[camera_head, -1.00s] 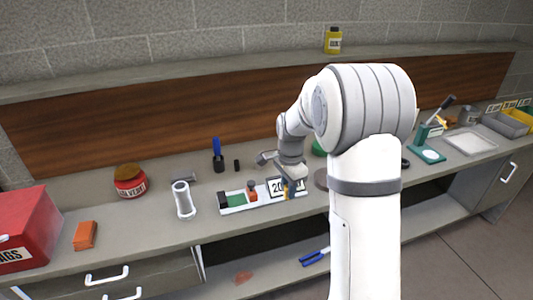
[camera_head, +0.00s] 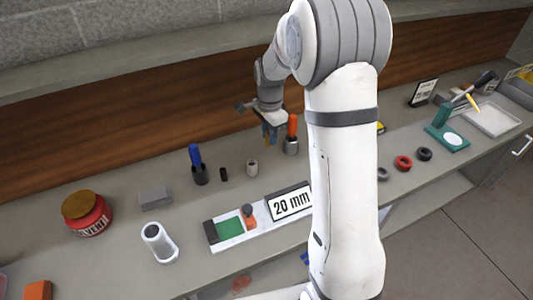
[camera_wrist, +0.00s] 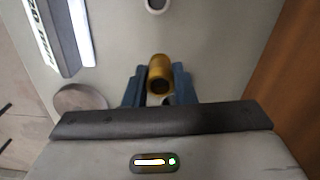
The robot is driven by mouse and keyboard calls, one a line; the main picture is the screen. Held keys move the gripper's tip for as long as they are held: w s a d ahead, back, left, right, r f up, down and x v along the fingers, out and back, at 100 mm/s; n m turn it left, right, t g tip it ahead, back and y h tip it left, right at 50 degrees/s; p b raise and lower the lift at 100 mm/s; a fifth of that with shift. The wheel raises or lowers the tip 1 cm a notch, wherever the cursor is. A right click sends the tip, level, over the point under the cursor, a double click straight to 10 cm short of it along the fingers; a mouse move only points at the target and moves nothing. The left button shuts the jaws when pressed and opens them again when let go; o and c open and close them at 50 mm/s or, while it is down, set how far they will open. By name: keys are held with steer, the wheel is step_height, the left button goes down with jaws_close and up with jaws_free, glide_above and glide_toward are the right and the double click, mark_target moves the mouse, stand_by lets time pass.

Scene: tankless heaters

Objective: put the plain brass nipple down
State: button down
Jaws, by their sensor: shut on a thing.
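The plain brass nipple (camera_wrist: 160,70) is a short golden tube with a dark bore, seen in the wrist view between the two blue fingers of my gripper (camera_wrist: 160,86). My gripper is shut on it. In the head view my gripper (camera_head: 269,136) points down over the back part of the bench, close to the wooden backboard. The nipple is too small there to make out clearly. Its height above the bench is hard to judge.
An orange-handled tool (camera_head: 291,135) stands just right of my gripper. A small grey cylinder (camera_head: 252,168), a black one (camera_head: 223,174) and a blue-handled tool (camera_head: 198,165) stand to its left. The 20 mm sign (camera_head: 290,202) and its white fixture (camera_head: 262,234) are in front.

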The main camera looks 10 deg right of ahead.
mark_target(252, 164)
step_height(252, 164, down, 5)
steer(key=shift+a+f+p, duration=0.15)
steer(key=shift+f+p, duration=0.05)
steer(key=shift+p, duration=0.2)
steer(key=shift+f+p, duration=0.3)
steer(key=shift+f, duration=1.65)
steer(key=shift+s, duration=0.15)
steer(key=shift+f, duration=0.1)
steer(key=c, duration=1.2)
jaws_free()
